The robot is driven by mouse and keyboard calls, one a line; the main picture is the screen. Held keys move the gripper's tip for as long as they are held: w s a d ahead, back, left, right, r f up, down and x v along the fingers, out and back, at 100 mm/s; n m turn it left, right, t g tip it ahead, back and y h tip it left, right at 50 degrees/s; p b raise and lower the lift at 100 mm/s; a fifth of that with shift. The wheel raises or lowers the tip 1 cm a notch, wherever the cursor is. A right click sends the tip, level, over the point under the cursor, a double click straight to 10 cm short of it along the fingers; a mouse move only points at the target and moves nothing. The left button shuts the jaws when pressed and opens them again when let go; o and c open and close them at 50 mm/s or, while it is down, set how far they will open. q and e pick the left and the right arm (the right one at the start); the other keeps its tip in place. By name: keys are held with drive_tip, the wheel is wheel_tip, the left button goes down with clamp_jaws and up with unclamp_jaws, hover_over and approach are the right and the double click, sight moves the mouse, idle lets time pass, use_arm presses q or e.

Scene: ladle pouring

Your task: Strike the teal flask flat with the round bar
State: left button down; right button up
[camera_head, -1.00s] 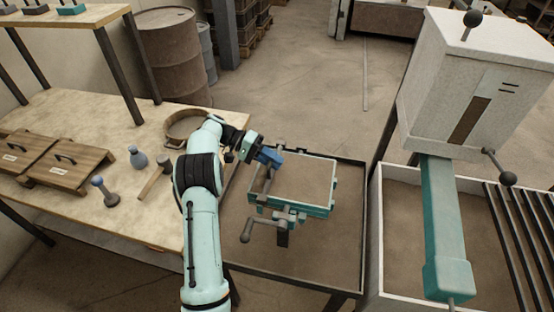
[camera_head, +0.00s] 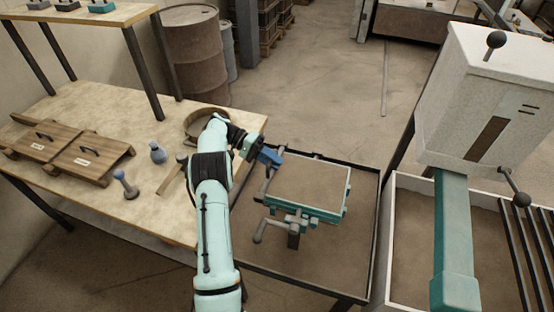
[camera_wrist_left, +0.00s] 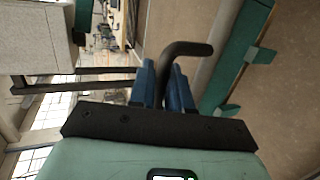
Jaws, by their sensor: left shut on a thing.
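The teal flask (camera_head: 325,214) is a rectangular frame filled with brown sand, on a dark-edged tray stand right of the workbench. My left gripper (camera_head: 268,157) is at the flask's back left corner, its blue fingers shut on the dark round bar (camera_head: 263,184). The bar runs from the fingers along the flask's left side. In the left wrist view the bar (camera_wrist_left: 188,48) shows between the blue fingers, with a bent end, and a teal edge (camera_wrist_left: 240,55) lies to the right. I cannot tell whether the bar touches the flask. My right gripper is out of view.
A white cabinet (camera_head: 495,95) on a teal column stands right.

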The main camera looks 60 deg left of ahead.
use_arm(q)
drive_tip(key=shift+r+p, duration=0.7)
drive_tip(key=shift+r, duration=0.7)
drive_tip(key=shift+r+p, duration=1)
drive_tip(key=shift+r, duration=1.2)
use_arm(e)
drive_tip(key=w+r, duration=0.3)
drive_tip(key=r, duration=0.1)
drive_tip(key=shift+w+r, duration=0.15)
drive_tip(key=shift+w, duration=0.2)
